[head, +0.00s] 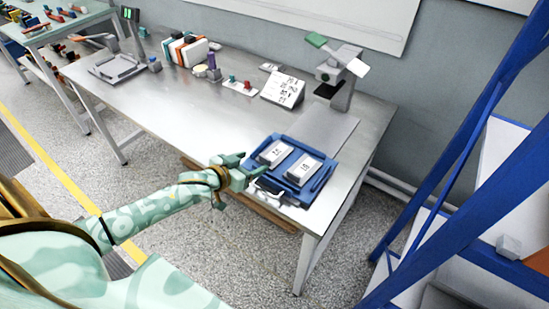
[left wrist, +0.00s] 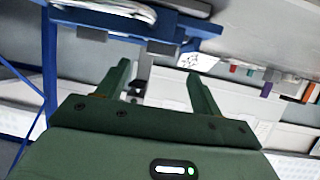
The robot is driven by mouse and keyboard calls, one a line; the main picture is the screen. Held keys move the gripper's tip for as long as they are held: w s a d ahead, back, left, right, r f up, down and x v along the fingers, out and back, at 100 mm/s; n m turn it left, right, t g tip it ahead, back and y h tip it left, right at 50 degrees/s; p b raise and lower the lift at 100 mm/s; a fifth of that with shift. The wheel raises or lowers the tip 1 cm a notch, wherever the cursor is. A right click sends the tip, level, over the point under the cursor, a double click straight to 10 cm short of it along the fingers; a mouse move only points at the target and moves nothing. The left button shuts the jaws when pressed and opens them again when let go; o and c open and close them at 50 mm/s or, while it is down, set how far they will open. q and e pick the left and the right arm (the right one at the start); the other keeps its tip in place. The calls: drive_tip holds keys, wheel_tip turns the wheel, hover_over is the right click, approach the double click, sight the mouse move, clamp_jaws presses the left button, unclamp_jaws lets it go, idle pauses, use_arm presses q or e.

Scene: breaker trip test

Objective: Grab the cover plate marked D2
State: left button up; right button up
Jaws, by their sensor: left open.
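A blue tray (head: 321,182) lies at the near right corner of the metal workbench. Two grey plates with pale labels sit in it, a left plate (head: 273,153) and a right plate (head: 305,168). The labels are too small to read, so I cannot tell which is D2. My left gripper (head: 240,170) is open and empty, just left of the tray's near left side. In the left wrist view, its two fingers (left wrist: 158,72) stand apart with nothing between them, and a blue edge that looks like the tray (left wrist: 180,20) crosses the top. My right gripper is not in view.
A dark object with a pale top (head: 268,187) is at the tray's front edge. A flip card with writing (head: 283,89) and a grey stand device (head: 340,78) are behind. Blue posts (head: 455,160) rise at right. The bench middle (head: 190,105) is clear.

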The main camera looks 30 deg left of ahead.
sight(263, 158)
use_arm(q)
drive_tip(key=shift+w+f, duration=0.4)
drive_tip(key=shift+w, duration=0.25)
drive_tip(key=b+x, duration=0.1)
drive_tip(key=x, duration=0.1)
drive_tip(key=b+x, duration=0.1)
drive_tip(key=x, duration=0.1)
drive_tip(key=shift+w+d+f, duration=0.1)
drive_tip(key=shift+w+f, duration=0.1)
drive_tip(key=shift+f, duration=0.3)
drive_tip(key=shift+w, duration=0.1)
drive_tip(key=shift+r, duration=0.1)
drive_tip(key=c, duration=1.1)
drive_tip(key=shift+o, duration=0.2)
drive_tip(key=shift+r, duration=0.1)
